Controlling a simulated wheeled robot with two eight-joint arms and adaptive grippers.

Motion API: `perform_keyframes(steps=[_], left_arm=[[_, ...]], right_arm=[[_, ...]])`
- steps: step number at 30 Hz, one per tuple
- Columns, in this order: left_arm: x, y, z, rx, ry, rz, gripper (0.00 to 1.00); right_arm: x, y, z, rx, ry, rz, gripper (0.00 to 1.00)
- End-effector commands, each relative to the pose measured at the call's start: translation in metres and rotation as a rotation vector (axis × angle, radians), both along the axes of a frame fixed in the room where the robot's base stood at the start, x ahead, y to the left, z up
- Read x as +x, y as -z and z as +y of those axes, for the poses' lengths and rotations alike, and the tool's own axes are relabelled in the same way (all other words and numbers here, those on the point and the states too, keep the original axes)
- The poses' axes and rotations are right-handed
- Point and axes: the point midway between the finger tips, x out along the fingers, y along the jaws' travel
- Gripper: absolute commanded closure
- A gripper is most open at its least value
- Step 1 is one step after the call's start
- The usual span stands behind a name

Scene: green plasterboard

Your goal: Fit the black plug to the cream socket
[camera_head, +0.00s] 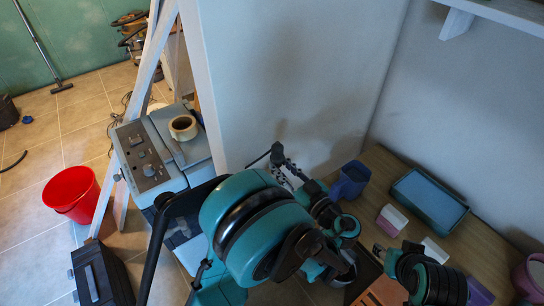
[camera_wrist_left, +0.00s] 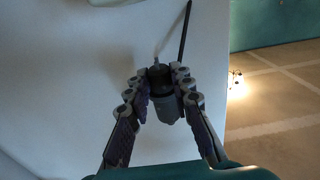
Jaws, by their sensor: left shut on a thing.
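My left gripper (camera_head: 283,165) is raised in front of the pale wall in the head view. In the left wrist view, its jointed fingers (camera_wrist_left: 160,85) close from both sides on a dark cylindrical piece, the black plug (camera_wrist_left: 160,78). A thin dark rod or cable runs up beside the fingertips. In the head view the plug (camera_head: 277,152) is small and dark at the fingertips. I cannot make out a cream socket in either view. My right gripper (camera_head: 381,251) is low at the right, over the bench; its fingers are too small and dark to read.
A wooden bench (camera_head: 490,240) holds a blue mug (camera_head: 350,180), a teal tray (camera_head: 430,198), a pink and white box (camera_head: 391,219) and other small items. A tape roll (camera_head: 183,127) lies on a grey machine (camera_head: 150,160). A red bucket (camera_head: 72,193) stands on the tiled floor.

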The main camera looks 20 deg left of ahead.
Motion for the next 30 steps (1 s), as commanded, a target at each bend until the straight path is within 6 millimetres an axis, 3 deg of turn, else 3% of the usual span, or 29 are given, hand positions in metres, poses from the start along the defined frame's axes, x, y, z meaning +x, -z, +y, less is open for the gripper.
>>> perform_keyframes(steps=[15,30], left_arm=[[-0.001,0.001,-0.001,0.005,0.008,-0.003,1.00],[-0.001,0.047,-0.001,0.005,0.008,-0.002,1.00]], right_arm=[[0.000,0.006,0.000,0.000,0.000,0.000,0.60],[0.000,0.050,0.000,0.000,0.000,0.000,0.60]])
